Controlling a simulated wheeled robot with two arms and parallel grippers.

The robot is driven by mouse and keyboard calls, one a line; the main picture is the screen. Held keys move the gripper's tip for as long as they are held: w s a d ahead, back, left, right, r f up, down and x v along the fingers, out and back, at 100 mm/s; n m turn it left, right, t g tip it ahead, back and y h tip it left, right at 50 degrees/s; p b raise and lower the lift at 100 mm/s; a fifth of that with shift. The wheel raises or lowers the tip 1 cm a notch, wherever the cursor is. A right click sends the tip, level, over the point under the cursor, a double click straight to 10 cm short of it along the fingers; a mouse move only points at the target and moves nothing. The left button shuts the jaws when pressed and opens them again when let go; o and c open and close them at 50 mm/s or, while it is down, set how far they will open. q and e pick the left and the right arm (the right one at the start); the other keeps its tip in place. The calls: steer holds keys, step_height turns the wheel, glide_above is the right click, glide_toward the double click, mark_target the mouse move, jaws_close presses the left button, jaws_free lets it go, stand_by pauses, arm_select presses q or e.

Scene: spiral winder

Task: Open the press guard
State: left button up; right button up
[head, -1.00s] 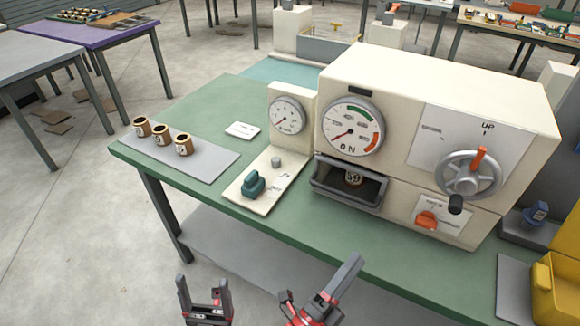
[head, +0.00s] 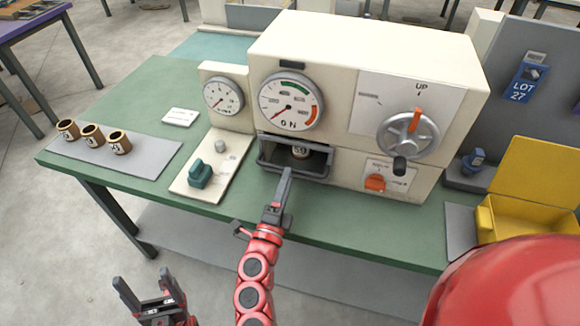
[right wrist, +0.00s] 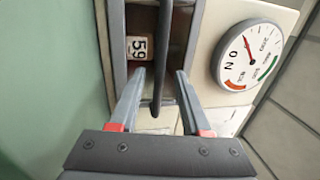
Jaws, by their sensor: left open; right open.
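The press guard (head: 308,175) is a dark grey frame across the front of the press opening, low on the cream press (head: 350,60). A small part marked 59 (head: 300,152) sits inside the opening. My right gripper (head: 283,180) is at the guard's front. In the right wrist view the guard's dark bar (right wrist: 158,85) runs between the open fingers (right wrist: 158,85), with gaps on both sides. The part marked 59 shows beyond it (right wrist: 138,48). My left gripper (head: 147,282) is open and empty, low in front of the table.
The press carries a round gauge (head: 290,98), a handwheel (head: 408,135) marked UP and an orange knob (head: 375,183). A panel with a teal knob (head: 199,173) stands left. Three brown cups (head: 92,135) stand on a grey mat. A yellow bin (head: 520,215) is at right.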

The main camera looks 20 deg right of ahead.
steer(key=shift+x, duration=1.85)
jaws_close()
